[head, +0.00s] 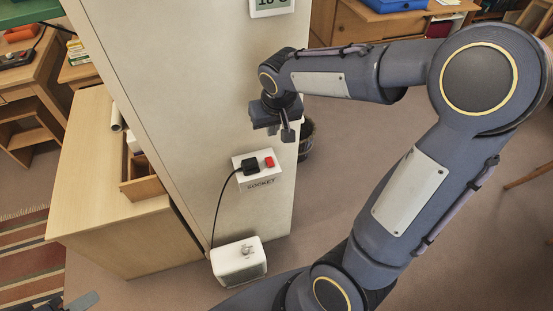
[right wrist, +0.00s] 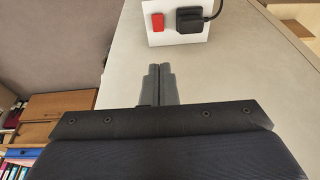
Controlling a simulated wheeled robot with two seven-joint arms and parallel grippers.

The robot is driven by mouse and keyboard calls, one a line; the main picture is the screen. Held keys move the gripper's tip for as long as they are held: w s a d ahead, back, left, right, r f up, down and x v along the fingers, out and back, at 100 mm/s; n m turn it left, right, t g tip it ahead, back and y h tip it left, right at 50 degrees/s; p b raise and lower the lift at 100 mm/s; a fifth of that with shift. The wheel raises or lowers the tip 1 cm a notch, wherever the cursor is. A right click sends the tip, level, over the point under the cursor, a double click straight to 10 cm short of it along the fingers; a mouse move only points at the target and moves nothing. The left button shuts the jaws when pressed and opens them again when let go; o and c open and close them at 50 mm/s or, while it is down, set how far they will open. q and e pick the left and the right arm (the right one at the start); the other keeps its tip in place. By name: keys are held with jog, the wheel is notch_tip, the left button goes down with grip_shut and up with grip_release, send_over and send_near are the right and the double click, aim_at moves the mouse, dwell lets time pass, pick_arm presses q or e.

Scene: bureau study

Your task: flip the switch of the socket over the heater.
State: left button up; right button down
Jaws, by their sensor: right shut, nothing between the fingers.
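The white socket plate (head: 262,181) is on the pale wall panel, with the word SOCKET below it. Its red switch (head: 269,162) sits right of a black plug (head: 250,167). Which way the switch is tipped I cannot tell. The white heater (head: 238,264) stands on the floor below, corded to the plug. My right gripper (head: 288,136) is shut and empty, above and slightly right of the switch, apart from it. In the right wrist view the closed fingertips (right wrist: 160,69) point toward the red switch (right wrist: 158,22). A small part of my left gripper (head: 82,301) shows at the bottom left.
A wooden desk (head: 85,170) with an open box stands left of the wall panel. A display (head: 271,6) hangs higher on the panel. A dark bin (head: 306,140) stands behind its right edge. The floor right of the panel is mostly clear.

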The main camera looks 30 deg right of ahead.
aim_at(268, 158)
jog(key=shift+w+f, duration=0.25)
jog(key=shift+w, duration=0.05)
jog(key=x, duration=0.9)
jog(key=s+x, duration=0.1)
jog(key=x, duration=0.3)
jog(key=shift+f, duration=0.6)
